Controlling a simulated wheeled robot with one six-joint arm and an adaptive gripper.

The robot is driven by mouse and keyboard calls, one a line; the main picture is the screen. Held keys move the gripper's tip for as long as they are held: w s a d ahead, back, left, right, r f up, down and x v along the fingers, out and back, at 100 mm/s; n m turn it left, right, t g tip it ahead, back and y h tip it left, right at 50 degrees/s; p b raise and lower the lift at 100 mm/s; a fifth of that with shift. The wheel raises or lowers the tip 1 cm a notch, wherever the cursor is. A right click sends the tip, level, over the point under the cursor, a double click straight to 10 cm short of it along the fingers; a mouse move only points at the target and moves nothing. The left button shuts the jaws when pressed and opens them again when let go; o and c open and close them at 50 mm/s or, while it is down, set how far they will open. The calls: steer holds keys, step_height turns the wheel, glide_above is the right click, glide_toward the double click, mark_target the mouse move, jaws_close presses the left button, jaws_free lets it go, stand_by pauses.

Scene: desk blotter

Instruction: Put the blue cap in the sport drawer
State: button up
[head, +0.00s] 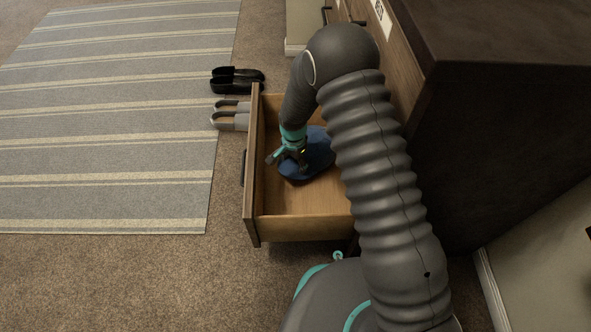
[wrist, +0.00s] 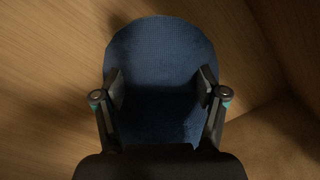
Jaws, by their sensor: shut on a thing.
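The blue cap (head: 318,150) is inside the open wooden drawer (head: 300,227), low toward its floor. In the wrist view the cap (wrist: 160,50) fills the middle, over the wooden drawer floor (wrist: 50,80). My gripper (head: 292,155) reaches down into the drawer from above. Its two fingers (wrist: 161,92) are closed on either side of the cap and hold it. I cannot tell whether the cap touches the drawer floor. My arm hides the back right part of the drawer.
The drawer is pulled out of a dark-topped dresser (head: 500,45) with a label (head: 382,15) on its front. Black shoes (head: 237,79) and grey shoes (head: 231,114) stand on the carpet beyond the drawer. A striped rug (head: 110,120) lies at left. Carpet in front is clear.

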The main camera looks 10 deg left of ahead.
steer(key=shift+f+b, duration=0.35)
steer(key=shift+f, duration=1.05)
steer(key=o, duration=1.3)
steer(key=shift+f, duration=0.1)
steer(key=shift+r+p, duration=0.5)
steer(key=shift+r, duration=3.4)
